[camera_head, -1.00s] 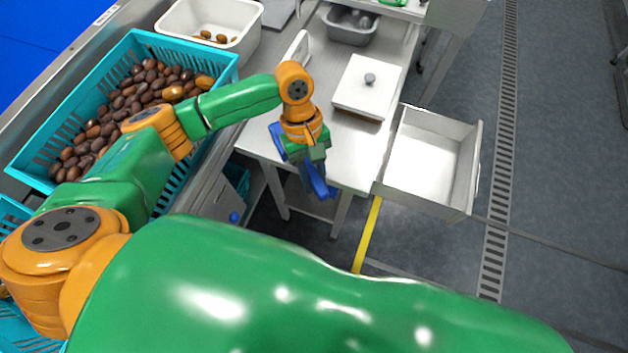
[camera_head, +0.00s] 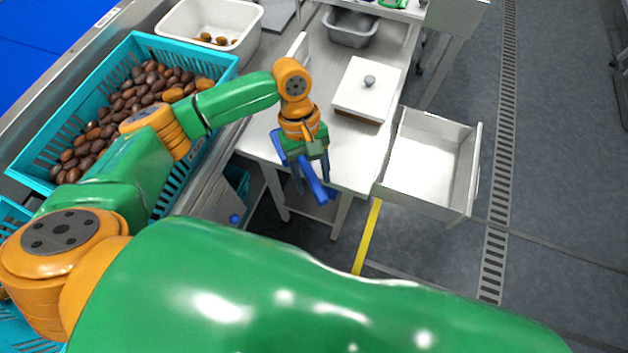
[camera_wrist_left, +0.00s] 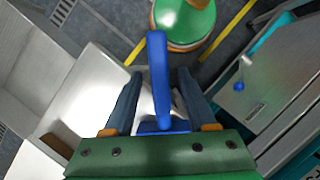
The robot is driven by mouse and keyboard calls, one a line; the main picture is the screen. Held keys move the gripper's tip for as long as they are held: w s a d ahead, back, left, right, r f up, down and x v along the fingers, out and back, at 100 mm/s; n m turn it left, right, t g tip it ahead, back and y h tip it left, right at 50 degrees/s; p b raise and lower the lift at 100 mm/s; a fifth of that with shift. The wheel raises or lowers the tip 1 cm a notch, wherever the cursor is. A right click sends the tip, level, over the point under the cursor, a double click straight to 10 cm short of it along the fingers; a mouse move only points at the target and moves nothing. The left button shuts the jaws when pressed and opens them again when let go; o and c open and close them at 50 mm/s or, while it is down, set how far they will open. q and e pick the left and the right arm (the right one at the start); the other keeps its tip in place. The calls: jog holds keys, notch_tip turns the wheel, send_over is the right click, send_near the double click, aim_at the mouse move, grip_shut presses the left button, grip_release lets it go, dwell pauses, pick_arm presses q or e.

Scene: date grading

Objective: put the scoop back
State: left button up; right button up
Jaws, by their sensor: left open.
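My left gripper (camera_head: 312,190) is open over the front edge of the steel table (camera_head: 345,150), fingers pointing down. A blue scoop (camera_head: 319,187) is between and beside its fingers, with another blue part showing at the gripper's left side. In the left wrist view the blue scoop handle (camera_wrist_left: 158,75) runs up between the two spread fingers of the left gripper (camera_wrist_left: 157,85), with visible gaps on both sides. Its wider blue base lies close to the palm. I cannot tell what the scoop rests on. My right gripper is not in view.
A white open drawer (camera_head: 476,165) juts out right of the table. A white lidded box (camera_head: 350,92) stands behind the gripper. A turquoise crate (camera_head: 137,37) of dates and a white bin (camera_head: 262,22) are at the left. A grey tub (camera_head: 350,40) is at the back.

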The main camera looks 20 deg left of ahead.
aim_at(306, 165)
pick_arm(q)
jog(key=v, duration=0.9)
jog(key=shift+a+r, duration=0.1)
jog(key=shift+r, duration=0.3)
